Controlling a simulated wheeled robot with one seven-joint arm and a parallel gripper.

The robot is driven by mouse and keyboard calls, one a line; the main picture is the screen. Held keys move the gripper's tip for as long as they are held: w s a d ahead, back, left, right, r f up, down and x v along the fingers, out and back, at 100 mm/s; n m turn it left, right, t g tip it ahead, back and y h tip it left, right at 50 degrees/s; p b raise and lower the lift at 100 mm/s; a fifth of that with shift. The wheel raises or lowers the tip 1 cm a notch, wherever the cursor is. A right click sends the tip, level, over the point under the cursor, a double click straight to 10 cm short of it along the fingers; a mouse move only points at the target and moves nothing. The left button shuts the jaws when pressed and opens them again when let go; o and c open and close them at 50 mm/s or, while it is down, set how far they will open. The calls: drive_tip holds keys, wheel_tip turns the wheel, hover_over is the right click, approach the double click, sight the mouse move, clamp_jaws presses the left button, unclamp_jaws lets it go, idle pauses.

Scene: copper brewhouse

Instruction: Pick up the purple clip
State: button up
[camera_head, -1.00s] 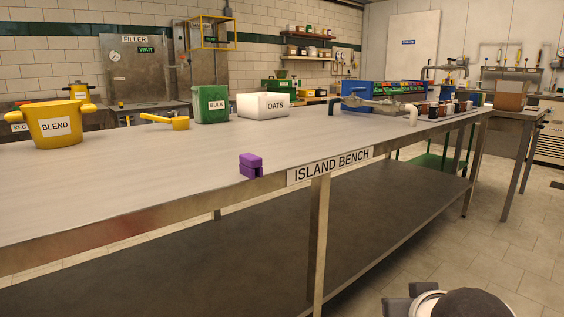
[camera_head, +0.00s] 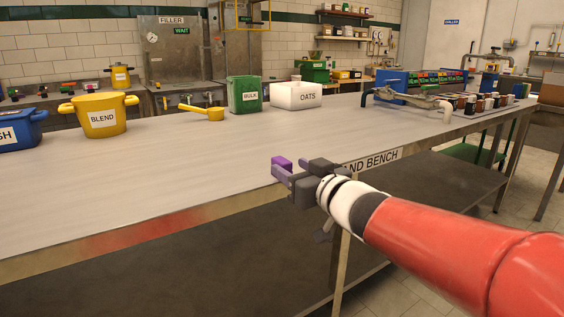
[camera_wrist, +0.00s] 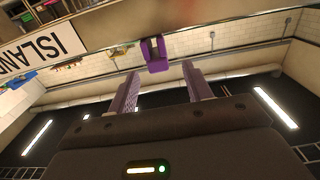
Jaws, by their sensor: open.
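The purple clip (camera_head: 282,162) sits at the front edge of the island bench (camera_head: 190,165), left of the bench's name label. In the head view my gripper (camera_head: 284,179) is at the bench edge, its fingers pointing left and partly covering the clip. In the wrist view the clip (camera_wrist: 156,57) shows as a small notched block just beyond the fingertips, roughly centred between them. My gripper (camera_wrist: 160,72) is open, with its two purple ribbed fingers apart and nothing between them. The clip's lower part is hidden in the head view.
Farther back on the bench stand a yellow BLEND pot (camera_head: 100,118), a yellow scoop (camera_head: 206,114), a green BULK bin (camera_head: 244,96) and a white OATS box (camera_head: 298,96). A blue pot (camera_head: 22,133) is at far left. The bench around the clip is clear.

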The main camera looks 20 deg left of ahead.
sight(277, 157)
drive_tip(key=x, duration=0.7)
drive_tip(key=shift+w+r, duration=0.1)
drive_tip(key=shift+c, duration=0.4)
drive_tip(key=c, duration=1)
